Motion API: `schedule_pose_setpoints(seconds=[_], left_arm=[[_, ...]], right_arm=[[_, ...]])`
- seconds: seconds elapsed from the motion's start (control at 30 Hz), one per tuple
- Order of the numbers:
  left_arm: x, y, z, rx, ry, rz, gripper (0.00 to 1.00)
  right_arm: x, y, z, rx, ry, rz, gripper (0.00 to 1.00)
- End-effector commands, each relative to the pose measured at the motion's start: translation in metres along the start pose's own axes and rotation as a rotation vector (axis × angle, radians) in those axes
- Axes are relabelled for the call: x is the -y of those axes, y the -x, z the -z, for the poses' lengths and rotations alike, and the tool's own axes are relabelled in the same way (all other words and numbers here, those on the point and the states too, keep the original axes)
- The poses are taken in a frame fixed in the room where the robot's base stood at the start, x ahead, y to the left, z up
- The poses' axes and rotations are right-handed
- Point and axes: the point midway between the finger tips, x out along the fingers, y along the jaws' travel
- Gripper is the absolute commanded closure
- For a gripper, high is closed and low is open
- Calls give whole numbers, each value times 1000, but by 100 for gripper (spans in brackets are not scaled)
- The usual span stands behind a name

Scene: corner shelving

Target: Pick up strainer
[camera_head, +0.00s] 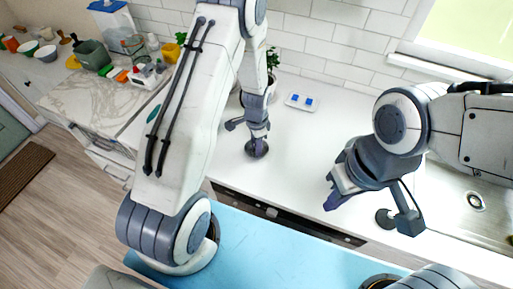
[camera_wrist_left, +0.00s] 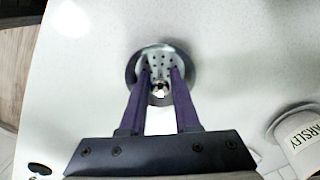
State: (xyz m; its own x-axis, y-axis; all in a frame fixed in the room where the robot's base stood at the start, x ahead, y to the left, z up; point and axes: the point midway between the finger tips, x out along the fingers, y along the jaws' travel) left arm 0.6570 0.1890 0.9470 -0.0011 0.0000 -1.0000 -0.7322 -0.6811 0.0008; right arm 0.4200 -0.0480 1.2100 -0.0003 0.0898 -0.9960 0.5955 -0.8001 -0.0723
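The strainer (camera_wrist_left: 160,57) is a round grey metal piece with small holes, a dark rim and a shiny centre knob. In the head view it is a small dark disc (camera_head: 257,149) at the white counter, directly below my left gripper (camera_head: 257,137). In the left wrist view the purple fingers of my left gripper (camera_wrist_left: 160,75) overlap the strainer, one on each side of the knob. A gap shows between them; whether they press on the knob is unclear. My right gripper (camera_head: 331,199) hangs over the counter's front, apart from the strainer; its finger gap is not clear.
A potted plant (camera_head: 272,65) and a white tray with blue pieces (camera_head: 301,102) stand behind. The sink (camera_head: 470,200) is at right. Bare counter (camera_head: 325,140) lies between my grippers.

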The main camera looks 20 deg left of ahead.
Motion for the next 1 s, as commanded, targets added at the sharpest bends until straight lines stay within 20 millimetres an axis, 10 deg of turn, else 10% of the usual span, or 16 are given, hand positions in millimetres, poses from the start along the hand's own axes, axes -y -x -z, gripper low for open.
schedule_pose_setpoints(seconds=[0.17,0.27,1.0], left_arm=[[0,0,0,-1,0,1,70],[0,0,0,-1,0,1,100],[2,39,2,-6,0,7,100]], right_arm=[[0,0,0,0,0,0,100],[0,0,0,0,0,0,100],[-2,-20,-1,0,-3,0,100]])
